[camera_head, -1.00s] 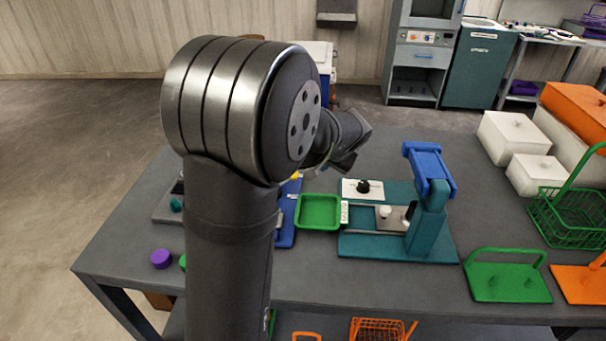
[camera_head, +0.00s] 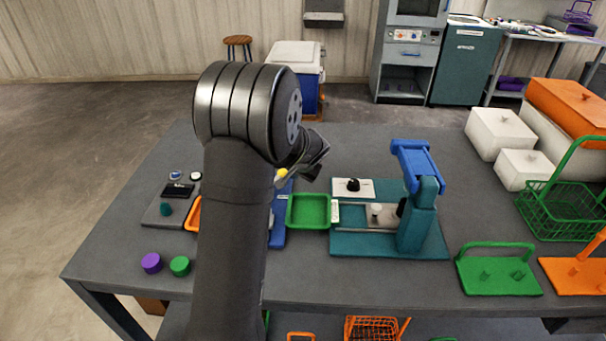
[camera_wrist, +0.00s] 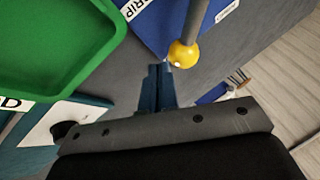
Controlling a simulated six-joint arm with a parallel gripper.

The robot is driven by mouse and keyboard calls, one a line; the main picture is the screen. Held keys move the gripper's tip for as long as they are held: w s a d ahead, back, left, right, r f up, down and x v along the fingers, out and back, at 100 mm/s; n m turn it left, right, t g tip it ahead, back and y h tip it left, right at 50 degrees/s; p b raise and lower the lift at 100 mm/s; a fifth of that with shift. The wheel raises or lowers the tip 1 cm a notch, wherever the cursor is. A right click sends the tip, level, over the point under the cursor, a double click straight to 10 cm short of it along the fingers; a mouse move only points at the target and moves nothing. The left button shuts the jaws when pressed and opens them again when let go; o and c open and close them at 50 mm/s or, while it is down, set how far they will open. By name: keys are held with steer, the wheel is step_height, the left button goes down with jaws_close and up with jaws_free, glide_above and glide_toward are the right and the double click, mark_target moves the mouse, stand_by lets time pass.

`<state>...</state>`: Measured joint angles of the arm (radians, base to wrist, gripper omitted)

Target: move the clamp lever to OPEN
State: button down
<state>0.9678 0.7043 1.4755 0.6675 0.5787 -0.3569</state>
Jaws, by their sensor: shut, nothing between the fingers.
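A grey rod with a yellow ball end (camera_wrist: 183,54) stands over a blue plate (camera_wrist: 150,22) in the wrist view. The yellow ball also shows in the head view (camera_head: 282,173), just left of my wrist. No OPEN marking is readable, so I cannot tell whether this rod is the clamp lever. A black knob (camera_head: 353,185) sits on a white panel right of the green tray. My gripper (camera_wrist: 157,70) is shut and empty, its blue-grey fingertips just left of the yellow ball in the wrist view. In the head view my arm hides the fingertips and much of the blue plate.
A green tray (camera_head: 309,211) lies beside the blue plate. A teal stand (camera_head: 418,228) with a blue top block (camera_head: 417,165) rises to the right. Purple (camera_head: 151,263) and green (camera_head: 180,266) round pieces lie at the left. The table behind the white panel is clear.

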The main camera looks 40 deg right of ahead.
steer(key=shift+w+a, duration=0.15)
steer(key=shift+w, duration=0.1)
steer(key=shift+w, duration=0.1)
steer(key=shift+w+d+f+n+y, duration=0.1)
steer(key=shift+w+d+n+y, duration=0.05)
steer(key=shift+w+n+y, duration=0.45)
steer(key=shift+w+d+n+y, duration=0.15)
steer(key=shift+w+n+y, duration=0.25)
steer(key=shift+n, duration=0.4)
steer(key=w+n, duration=0.1)
steer(key=w+n+y, duration=0.1)
steer(key=n, duration=0.1)
steer(key=w+n+y, duration=0.1)
steer(key=shift+w+a, duration=0.25)
steer(key=shift+w, duration=0.05)
steer(key=w+n+y, duration=0.1)
steer(key=w+a+n, duration=0.1)
steer(key=n, duration=0.1)
steer(key=shift+g+y, duration=0.3)
steer(key=shift+y, duration=0.1)
steer(key=w+n, duration=0.1)
steer(key=a+n+g+y, duration=0.1)
steer(key=n, duration=0.1)
steer(key=shift+w+a, duration=0.2)
steer(key=shift+w, duration=0.15)
steer(key=shift+w+a, duration=0.35)
steer(key=shift+a, duration=0.1)
steer(key=shift+a, duration=0.1)
